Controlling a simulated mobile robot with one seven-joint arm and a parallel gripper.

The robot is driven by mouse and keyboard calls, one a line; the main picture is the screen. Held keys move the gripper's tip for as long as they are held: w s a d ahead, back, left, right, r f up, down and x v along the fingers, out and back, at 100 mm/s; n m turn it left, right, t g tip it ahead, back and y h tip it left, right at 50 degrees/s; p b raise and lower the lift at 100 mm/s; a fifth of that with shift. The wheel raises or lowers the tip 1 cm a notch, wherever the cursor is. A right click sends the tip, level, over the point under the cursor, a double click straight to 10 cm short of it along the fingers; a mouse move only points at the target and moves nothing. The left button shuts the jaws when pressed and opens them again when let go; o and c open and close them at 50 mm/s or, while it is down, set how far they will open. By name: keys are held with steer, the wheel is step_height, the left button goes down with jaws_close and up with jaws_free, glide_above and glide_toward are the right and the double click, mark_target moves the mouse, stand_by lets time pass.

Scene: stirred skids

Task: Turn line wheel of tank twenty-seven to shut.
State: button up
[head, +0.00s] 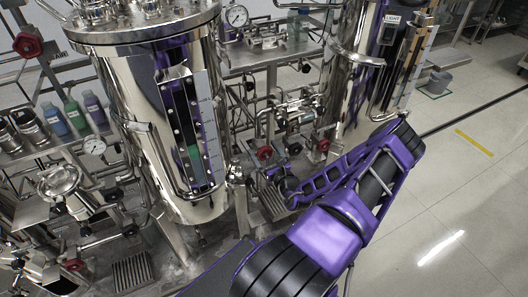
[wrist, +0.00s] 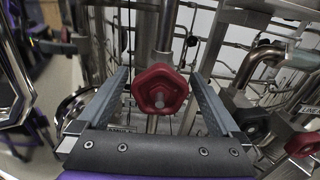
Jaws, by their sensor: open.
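A red lobed hand wheel (wrist: 160,90) with a pale centre stub sits between the fingers of my gripper (wrist: 160,75) in the wrist view. The gripper is open, with a grey finger on each side of the wheel and a visible gap to each. A second red wheel (wrist: 303,144) is at the lower right, outside the fingers. In the head view, small red wheels (head: 265,153) and (head: 323,145) show on the pipework near my arm's end. I cannot tell which is between the fingers. No tank number is legible.
A steel tank (head: 165,120) with a level gauge stands left of my arm, another tank (head: 345,75) behind it. Pipes (wrist: 240,75) crowd the right of the wrist view, with a partly readable LINE label. Floor (head: 450,200) is clear at right.

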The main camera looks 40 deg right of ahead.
steer(key=c, duration=1.3)
steer(key=shift+m, duration=0.3)
steer(key=m+p, duration=0.1)
steer(key=m, duration=0.1)
steer(key=shift+m+p, duration=0.4)
steer(key=m+p, duration=0.1)
steer(key=m, duration=0.3)
steer(key=shift+s+d+m, duration=0.1)
steer(key=shift+m, duration=0.2)
steer(key=m, duration=0.4)
steer(key=shift+f+p, duration=0.15)
steer(key=shift+p, duration=0.15)
steer(key=shift+f+m, duration=0.1)
steer(key=shift+m, duration=2.1)
